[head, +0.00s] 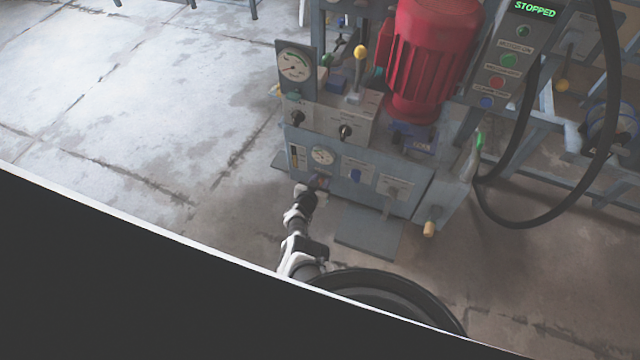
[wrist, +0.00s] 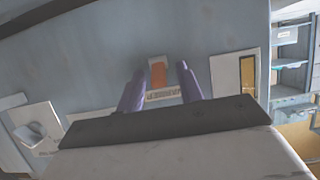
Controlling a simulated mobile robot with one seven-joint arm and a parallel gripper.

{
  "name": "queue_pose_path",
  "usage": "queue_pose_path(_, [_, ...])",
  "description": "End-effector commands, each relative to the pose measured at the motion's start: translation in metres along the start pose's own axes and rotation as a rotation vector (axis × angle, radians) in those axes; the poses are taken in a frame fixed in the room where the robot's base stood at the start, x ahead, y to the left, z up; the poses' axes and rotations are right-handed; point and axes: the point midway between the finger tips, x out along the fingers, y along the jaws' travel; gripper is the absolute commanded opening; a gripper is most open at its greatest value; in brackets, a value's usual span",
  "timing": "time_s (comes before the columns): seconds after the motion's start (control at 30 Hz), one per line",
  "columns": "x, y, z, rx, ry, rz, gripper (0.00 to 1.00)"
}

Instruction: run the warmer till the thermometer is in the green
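My gripper (head: 318,183) is at the lower left of the machine's front panel (head: 345,185) in the head view. In the wrist view my gripper (wrist: 161,70) has two purple fingers apart with nothing between them. An orange switch-like part (wrist: 157,74) with a small label shows on the grey panel beyond the fingertips; I cannot tell whether they touch it. A narrow upright gauge (head: 297,157), possibly the thermometer, is left of a round dial (head: 322,155); its reading is too small to tell. A framed yellowish strip (wrist: 247,73) shows right of the fingers in the wrist view.
A larger dial with a green arc (head: 295,64) stands above black knobs (head: 346,131). A red motor (head: 432,50) is on top. A control box (head: 510,60) reads STOPPED. A black hose (head: 540,225) loops at right. Floor (head: 130,100) at left is clear.

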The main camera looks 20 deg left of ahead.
Motion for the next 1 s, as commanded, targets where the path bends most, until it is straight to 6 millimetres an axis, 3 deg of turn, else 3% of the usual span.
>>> queue_pose_path(0.17, [-0.0002,-0.0002,-0.0004,0.000,0.000,0.000,0.36])
queue_pose_path(0.47, [-0.0003,-0.0002,-0.0003,0.000,0.000,0.000,0.00])
queue_pose_path(1.0, [-0.0002,-0.0002,0.0059,0.000,0.127,0.000,0.00])
